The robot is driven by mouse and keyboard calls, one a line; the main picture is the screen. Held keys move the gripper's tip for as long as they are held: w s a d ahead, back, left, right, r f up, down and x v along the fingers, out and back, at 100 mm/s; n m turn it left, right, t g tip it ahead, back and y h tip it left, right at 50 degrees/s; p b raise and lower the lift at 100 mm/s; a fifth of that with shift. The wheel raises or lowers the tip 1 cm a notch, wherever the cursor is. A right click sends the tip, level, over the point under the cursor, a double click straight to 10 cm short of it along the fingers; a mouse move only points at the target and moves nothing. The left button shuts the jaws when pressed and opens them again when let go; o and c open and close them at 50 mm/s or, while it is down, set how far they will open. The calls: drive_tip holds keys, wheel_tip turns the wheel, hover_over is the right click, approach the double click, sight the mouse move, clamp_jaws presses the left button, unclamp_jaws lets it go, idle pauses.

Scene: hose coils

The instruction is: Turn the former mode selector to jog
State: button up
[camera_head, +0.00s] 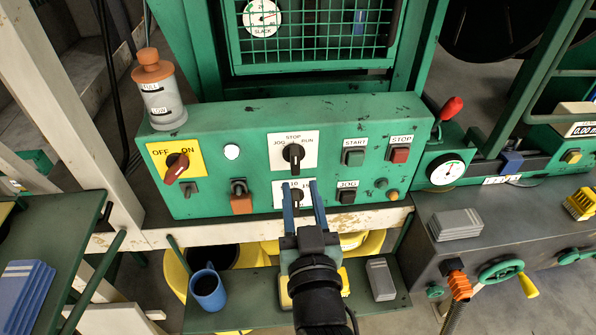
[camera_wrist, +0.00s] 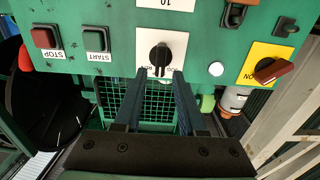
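The former mode selector (camera_head: 293,153) is a black knob on a white plate marked JOG, STOP and RUN, on the green control panel (camera_head: 220,135). Its handle looks roughly upright, in line with STOP at the top; the exact setting is hard to read. In the wrist view the selector (camera_wrist: 160,57) appears upside down, just beyond my fingertips. My gripper (camera_head: 302,186) is open and empty, its two blue fingers apart. In the head view the fingers overlap the lower dial (camera_head: 296,197) and end below the selector. Contact with the panel cannot be told.
START (camera_head: 354,157) and STOP (camera_head: 400,154) buttons sit right of the selector. A red OFF/ON switch (camera_head: 177,168) and a white button (camera_head: 232,151) are to the left. The JOG button (camera_head: 347,196) is close to my fingers. A green mesh guard (camera_head: 310,40) stands behind.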

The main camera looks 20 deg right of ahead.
sight(296, 167)
drive_tip(key=shift+x, duration=2.45)
drive_tip(key=shift+w+a, duration=0.1)
clamp_jaws()
drive_tip(key=shift+f+n+b, duration=0.25)
drive_tip(key=shift+n+b, duration=0.55)
drive_tip(key=shift+n, duration=0.2)
drive_tip(key=n+b, duration=0.3)
drive_tip(key=n, duration=0.3)
drive_tip(key=shift+r, duration=0.15)
unclamp_jaws()
drive_tip(key=shift+r+n, duration=0.15)
drive_tip(key=shift+n, duration=0.15)
drive_tip(key=v, duration=0.6)
